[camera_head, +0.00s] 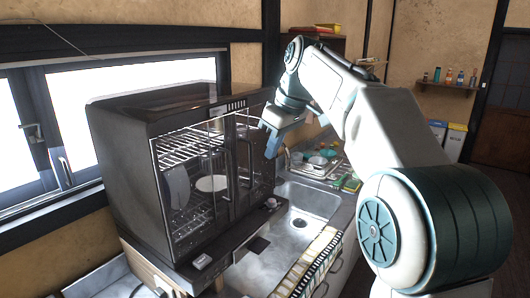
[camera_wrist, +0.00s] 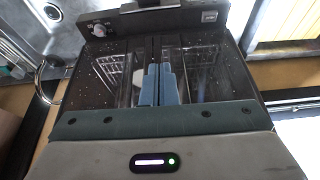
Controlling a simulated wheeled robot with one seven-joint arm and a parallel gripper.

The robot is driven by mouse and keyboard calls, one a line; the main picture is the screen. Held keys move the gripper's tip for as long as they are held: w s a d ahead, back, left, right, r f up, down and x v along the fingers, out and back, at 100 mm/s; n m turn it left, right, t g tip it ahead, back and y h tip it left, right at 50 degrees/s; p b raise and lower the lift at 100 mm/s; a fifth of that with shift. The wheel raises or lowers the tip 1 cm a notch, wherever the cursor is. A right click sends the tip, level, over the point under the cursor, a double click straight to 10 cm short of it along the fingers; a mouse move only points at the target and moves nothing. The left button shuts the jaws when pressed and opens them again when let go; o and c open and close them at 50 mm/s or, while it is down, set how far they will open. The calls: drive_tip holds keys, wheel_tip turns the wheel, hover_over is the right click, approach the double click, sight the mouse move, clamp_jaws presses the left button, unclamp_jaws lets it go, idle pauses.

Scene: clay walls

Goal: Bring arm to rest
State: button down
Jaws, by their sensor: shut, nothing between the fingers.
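My arm reaches from the right of the head view, raised and bent, with its end hanging down. My gripper (camera_head: 271,152) is in front of the right part of a dark dish cabinet (camera_head: 130,160). In the wrist view my gripper (camera_wrist: 159,70) shows its two blue fingers side by side, shut and empty. Behind them are the clear doors of the cabinet (camera_wrist: 220,80), with wire racks inside. I cannot tell the exact gap between the fingertips and the doors.
Plates (camera_head: 211,183) stand in the cabinet's rack. A metal sink (camera_head: 308,200) and a dish rack with bowls (camera_head: 318,162) lie to its right. A window (camera_head: 130,75) is behind on the left. A wall shelf (camera_head: 447,87) holds small bottles.

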drive_tip(key=s+d+f+m+h, duration=0.1)
drive_tip(key=s+d+f+m, duration=0.4)
drive_tip(key=s+f, duration=0.6)
drive_tip(key=s+d+f+m+h, duration=0.2)
drive_tip(key=s+d+f+m, duration=0.3)
drive_tip(key=s+f, duration=0.7)
drive_tip(key=s+d, duration=0.2)
drive_tip(key=s, duration=0.2)
drive_tip(key=shift+t, duration=0.4)
